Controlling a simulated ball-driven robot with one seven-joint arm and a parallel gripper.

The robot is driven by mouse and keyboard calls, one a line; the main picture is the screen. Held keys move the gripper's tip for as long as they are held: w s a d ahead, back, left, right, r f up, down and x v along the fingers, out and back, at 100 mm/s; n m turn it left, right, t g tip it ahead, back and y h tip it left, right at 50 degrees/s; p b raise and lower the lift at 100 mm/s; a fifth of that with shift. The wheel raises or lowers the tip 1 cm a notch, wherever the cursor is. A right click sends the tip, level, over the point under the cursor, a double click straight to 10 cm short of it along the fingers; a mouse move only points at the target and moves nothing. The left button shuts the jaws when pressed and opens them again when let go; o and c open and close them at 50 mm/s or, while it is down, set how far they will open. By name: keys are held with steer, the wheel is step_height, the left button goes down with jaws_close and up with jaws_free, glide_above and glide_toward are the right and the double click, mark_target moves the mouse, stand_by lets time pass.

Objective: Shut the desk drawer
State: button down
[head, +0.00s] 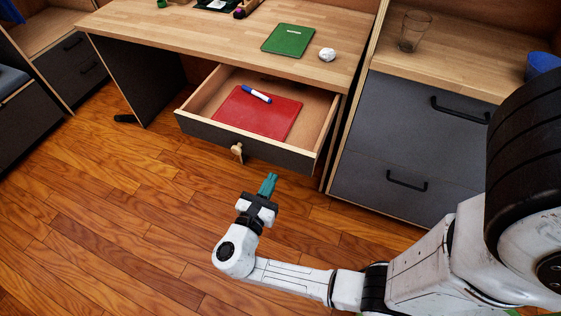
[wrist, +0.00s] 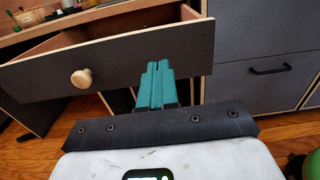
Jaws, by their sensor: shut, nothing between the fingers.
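The desk drawer (head: 292,157) stands pulled out under the wooden desk top. It has a dark grey front with a round wooden knob (head: 238,152). In the wrist view the drawer front (wrist: 120,62) spans the upper left, with its knob (wrist: 81,78) left of my fingers. A red folder (head: 258,118) and a blue and white marker (head: 257,94) lie inside the drawer. My gripper (head: 268,183) is shut and empty, in front of the drawer and right of the knob. In the wrist view its teal fingers (wrist: 156,82) point at the drawer front; I cannot tell whether they touch it.
On the desk (head: 215,47) lie a green book (head: 289,39) and a white crumpled ball (head: 327,54). A grey cabinet (head: 405,140) with black handles stands close on the right, with a glass (head: 413,31) on top. The wooden floor before the drawer is clear.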

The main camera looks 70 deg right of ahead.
mark_target(285, 154)
steer(key=d, duration=0.7)
steer(key=shift+w, duration=0.15)
steer(key=shift+d, duration=0.2)
steer(key=shift+d, duration=0.25)
steer(key=d+b, duration=0.3)
steer(key=d, duration=0.6)
steer(key=d+b, duration=0.4)
steer(key=d, duration=0.6)
steer(key=d+b, duration=0.3)
steer(key=d, duration=0.7)
steer(key=shift+w+d+f+b, duration=0.15)
steer(key=shift+w+d+b, duration=0.05)
steer(key=shift+w+b, duration=0.2)
steer(key=shift+d, duration=0.3)
steer(key=shift+w+d+r, duration=0.1)
steer(key=shift+w+r, duration=0.05)
steer(key=shift+r, duration=0.15)
